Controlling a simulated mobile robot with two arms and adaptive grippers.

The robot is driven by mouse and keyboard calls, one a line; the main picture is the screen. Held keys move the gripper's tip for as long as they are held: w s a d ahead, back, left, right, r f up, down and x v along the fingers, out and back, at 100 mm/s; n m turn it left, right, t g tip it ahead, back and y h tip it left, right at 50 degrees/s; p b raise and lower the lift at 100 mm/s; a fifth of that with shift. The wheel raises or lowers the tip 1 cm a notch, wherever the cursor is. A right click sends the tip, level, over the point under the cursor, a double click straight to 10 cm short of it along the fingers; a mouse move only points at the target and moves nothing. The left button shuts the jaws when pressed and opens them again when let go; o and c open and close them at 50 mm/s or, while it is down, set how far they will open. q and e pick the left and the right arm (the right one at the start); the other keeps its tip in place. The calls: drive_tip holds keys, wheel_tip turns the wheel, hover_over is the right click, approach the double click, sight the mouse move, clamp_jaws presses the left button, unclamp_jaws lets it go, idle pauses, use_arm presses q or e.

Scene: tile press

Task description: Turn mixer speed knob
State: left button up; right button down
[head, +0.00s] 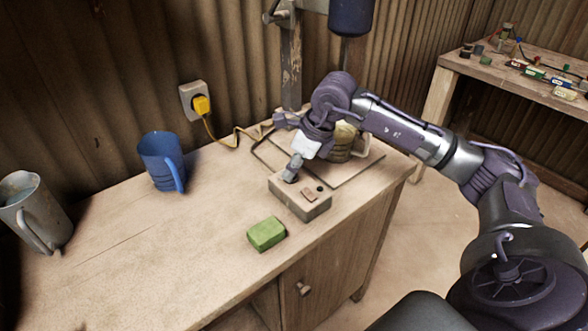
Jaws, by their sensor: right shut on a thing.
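A small grey-beige control box (311,208) sits near the front edge of the wooden bench, with a switch and a dark round button on its top. The mixer's dark blue motor body (351,14) hangs from a stand at the top of the view. My right gripper (290,176) points down at the left part of the box's top and is shut at the knob there. The knob itself is hidden by the fingers, so its setting cannot be seen. My left gripper is not in view.
A green sponge-like block (266,234) lies in front of the box. A blue jug (160,160) and a grey metal pitcher (35,212) stand at left. A yellow plug (201,105) and cord are at the wall. A second table (500,70) stands at back right.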

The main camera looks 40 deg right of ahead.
drive_tip(key=shift+a+m+h+b, duration=0.1)
drive_tip(key=shift+m+h+b, duration=0.45)
drive_tip(key=shift+m, duration=1.15)
drive_tip(key=c, duration=0.9)
unclamp_jaws()
drive_tip(key=shift+r, duration=0.1)
drive_tip(key=v, duration=1.2)
drive_tip(key=shift+s+a, duration=0.15)
drive_tip(key=shift+s, duration=0.1)
drive_tip(key=shift+f, duration=0.2)
